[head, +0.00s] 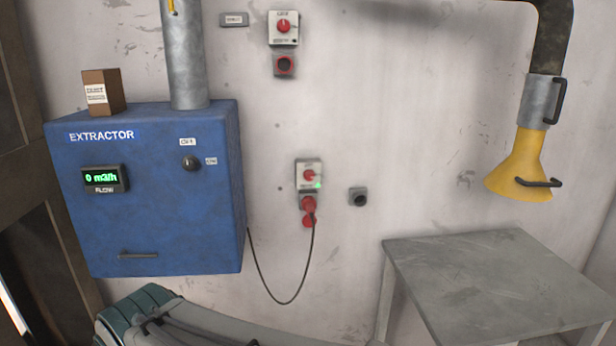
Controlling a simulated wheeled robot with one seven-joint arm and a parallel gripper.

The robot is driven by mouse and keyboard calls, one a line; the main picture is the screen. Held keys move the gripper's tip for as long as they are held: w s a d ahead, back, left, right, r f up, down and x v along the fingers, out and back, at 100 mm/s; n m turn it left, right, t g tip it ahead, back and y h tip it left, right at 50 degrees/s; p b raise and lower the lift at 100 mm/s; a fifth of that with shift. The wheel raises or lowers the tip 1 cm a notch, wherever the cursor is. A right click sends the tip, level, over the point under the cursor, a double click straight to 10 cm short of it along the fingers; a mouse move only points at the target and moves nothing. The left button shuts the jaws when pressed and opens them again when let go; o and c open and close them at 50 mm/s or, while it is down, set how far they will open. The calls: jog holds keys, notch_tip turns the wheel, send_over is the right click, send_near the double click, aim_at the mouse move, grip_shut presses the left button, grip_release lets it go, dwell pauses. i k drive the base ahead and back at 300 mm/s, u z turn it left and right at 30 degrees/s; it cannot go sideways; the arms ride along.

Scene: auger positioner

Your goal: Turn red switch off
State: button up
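A red rotary switch (309,175) sits on a pale wall box right of the blue extractor cabinet, with a small green light lit at its lower right. A red plug (308,203) is in the socket under it, and a dark cable runs from there to the cabinet. No green light shows on this upper box. My gripper is not in view; only part of my arm shows at the bottom.
The blue extractor cabinet (150,225) has a black knob (191,163) and a display reading 0 m3/h. A grey socket (358,197) is on the wall. A grey table (490,285) stands at the right, below a yellow hood (520,170).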

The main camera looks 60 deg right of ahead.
aim_at(309, 175)
jog(key=z, duration=0.55)
jog(key=i, duration=0.55)
jog(key=z, duration=0.65)
jog(key=i, duration=0.5)
